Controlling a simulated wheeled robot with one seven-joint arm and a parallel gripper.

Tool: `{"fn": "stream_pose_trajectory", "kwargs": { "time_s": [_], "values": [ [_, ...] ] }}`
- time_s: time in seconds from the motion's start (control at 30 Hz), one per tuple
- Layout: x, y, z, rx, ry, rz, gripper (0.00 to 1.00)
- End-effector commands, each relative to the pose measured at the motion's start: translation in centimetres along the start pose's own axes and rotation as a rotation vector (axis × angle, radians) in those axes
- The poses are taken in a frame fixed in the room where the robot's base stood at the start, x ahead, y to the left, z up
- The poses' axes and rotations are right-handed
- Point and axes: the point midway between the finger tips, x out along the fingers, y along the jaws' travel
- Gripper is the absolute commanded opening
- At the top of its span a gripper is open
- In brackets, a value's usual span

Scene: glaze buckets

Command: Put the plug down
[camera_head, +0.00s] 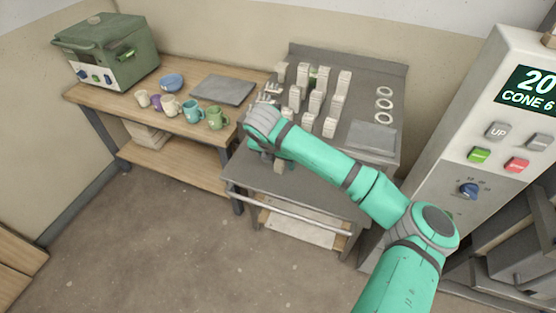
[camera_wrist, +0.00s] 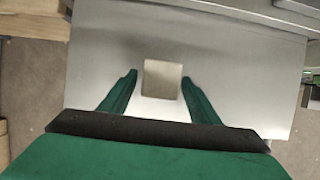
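The plug, a small beige block (camera_wrist: 162,80), shows between my fingertips in the wrist view, over the grey metal top of the cart. My gripper (camera_wrist: 160,77) has its two green fingers apart, one on each side of the block. A narrow gap shows at the left finger and a very thin one at the right. In the head view my gripper (camera_head: 272,157) is low over the front left part of the cart top (camera_head: 300,190), with a small beige piece (camera_head: 280,166) beneath it. My arm hides part of that area. I cannot tell for certain whether the block touches the cart top.
Several pale upright pieces (camera_head: 316,102) and white rings (camera_head: 384,104) stand at the back of the cart. A grey slab (camera_head: 372,138) lies at right. A wooden table (camera_head: 190,131) with several mugs and a green kiln (camera_head: 108,50) is at left. A control panel (camera_head: 500,130) stands at right.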

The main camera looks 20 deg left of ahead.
Motion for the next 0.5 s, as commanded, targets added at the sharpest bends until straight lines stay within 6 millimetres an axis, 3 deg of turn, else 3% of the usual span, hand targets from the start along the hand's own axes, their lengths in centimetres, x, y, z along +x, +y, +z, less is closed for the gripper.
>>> {"fn": "stream_pose_trajectory", "kwargs": {
  "time_s": [0.3, 0.5],
  "values": [
    [-0.2, 0.0, 0.1, 0.000, -0.001, 0.001, 0.56],
    [-2.5, 0.0, 0.1, 0.000, -0.004, 0.001, 0.56]
  ]
}}
